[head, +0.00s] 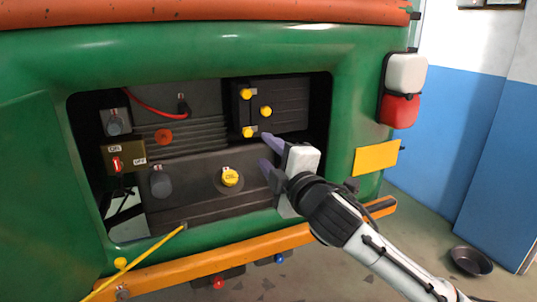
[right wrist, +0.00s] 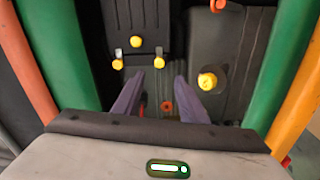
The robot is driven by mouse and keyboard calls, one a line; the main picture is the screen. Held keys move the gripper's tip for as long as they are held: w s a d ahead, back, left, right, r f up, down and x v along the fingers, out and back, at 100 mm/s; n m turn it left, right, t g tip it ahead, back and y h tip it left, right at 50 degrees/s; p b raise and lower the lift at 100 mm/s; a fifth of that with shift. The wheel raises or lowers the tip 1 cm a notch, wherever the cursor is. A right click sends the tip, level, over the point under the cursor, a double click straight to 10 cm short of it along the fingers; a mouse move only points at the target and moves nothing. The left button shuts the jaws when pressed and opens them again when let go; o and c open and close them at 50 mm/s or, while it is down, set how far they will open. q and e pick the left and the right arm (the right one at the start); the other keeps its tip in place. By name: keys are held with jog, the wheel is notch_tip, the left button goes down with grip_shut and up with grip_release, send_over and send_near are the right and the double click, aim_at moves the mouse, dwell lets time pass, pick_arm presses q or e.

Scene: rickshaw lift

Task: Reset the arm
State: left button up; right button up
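My right gripper (head: 266,151) reaches in from the lower right, in front of the open engine bay (head: 200,204) in the back of a green rickshaw (head: 290,48). Its two purple fingers are apart with nothing between them. In the right wrist view the gripper (right wrist: 159,76) is also open and empty, and the yellow knobs and the oil cap lie beyond the fingertips. The yellow oil cap (head: 230,177) is left of the fingers in the head view, and it also shows in the right wrist view (right wrist: 207,81). My left gripper is not in view.
Yellow knobs (head: 266,111) sit on a dark box at the bay's upper right. A red switch (head: 116,164) is at the left. A yellow rod (head: 140,258) leans at the lower left. An orange bumper (head: 215,257) runs below. A dark bowl (head: 470,261) lies on the floor.

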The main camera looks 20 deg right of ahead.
jog(key=s+a+f+m+g+y, duration=0.15)
jog(key=s+f, duration=0.25)
jog(key=f, duration=0.6)
jog(key=s+a+f+m+g, duration=0.2)
jog(key=s+f+m, duration=0.15)
jog(key=f, duration=0.65)
jog(key=s+a+f+m+g+y, duration=0.15)
jog(key=s+f, duration=0.25)
jog(key=f, duration=0.6)
jog(key=s+f+m+g, duration=0.2)
jog(key=s+f+m, duration=0.2)
jog(key=s+f, duration=0.4)
jog(key=s+f+m+g+h, duration=0.1)
jog(key=s+f+m+g, duration=0.1)
jog(key=s+f, duration=0.7)
jog(key=s+m, duration=0.1)
jog(key=s, duration=0.4)
jog(key=shift+f+m, duration=0.3)
jog(key=shift+m, duration=0.05)
